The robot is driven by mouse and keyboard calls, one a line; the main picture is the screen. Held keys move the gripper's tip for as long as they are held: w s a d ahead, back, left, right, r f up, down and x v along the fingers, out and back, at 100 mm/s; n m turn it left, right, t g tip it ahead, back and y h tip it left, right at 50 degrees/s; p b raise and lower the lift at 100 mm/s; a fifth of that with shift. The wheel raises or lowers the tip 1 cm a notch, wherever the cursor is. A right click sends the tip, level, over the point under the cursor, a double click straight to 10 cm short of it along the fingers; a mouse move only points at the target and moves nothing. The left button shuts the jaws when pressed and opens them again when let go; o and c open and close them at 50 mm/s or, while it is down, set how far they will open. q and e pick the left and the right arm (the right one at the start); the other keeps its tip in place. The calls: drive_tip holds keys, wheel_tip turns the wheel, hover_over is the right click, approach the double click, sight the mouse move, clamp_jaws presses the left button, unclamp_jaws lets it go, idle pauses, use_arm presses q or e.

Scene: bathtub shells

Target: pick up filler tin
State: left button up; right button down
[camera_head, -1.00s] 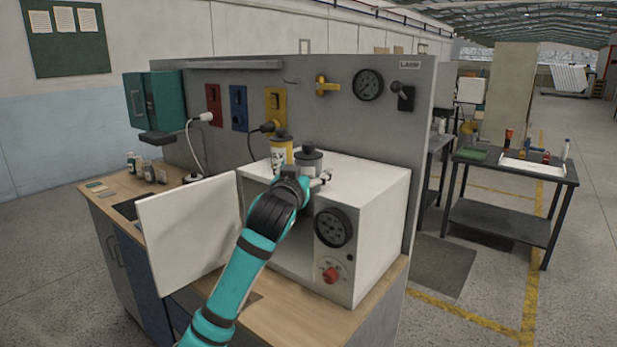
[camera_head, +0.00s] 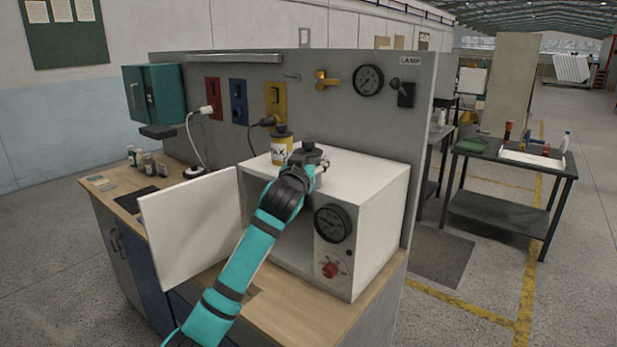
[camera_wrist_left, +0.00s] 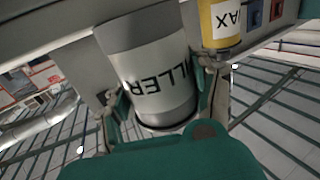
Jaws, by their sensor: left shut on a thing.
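The filler tin is a grey can with a white label reading "FILLER" and a dark lid. In the head view the filler tin (camera_head: 309,155) is at the top of the white box oven, partly hidden by my left gripper (camera_head: 302,172). In the left wrist view the tin (camera_wrist_left: 150,72) fills the middle, between the two fingers of my left gripper (camera_wrist_left: 160,105), which is shut on it. I cannot tell whether the tin touches the oven top. My right gripper is not in view.
The yellow wax tin (camera_head: 281,152) stands close to the left of the filler tin, also in the wrist view (camera_wrist_left: 220,22). The white oven (camera_head: 375,185) has its door (camera_head: 190,230) open to the left. A grey panel (camera_head: 340,120) stands behind.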

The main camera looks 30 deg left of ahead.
use_arm(q)
drive_tip(key=c, duration=0.7)
drive_tip(key=shift+r, duration=0.1)
drive_tip(key=shift+c, duration=0.4)
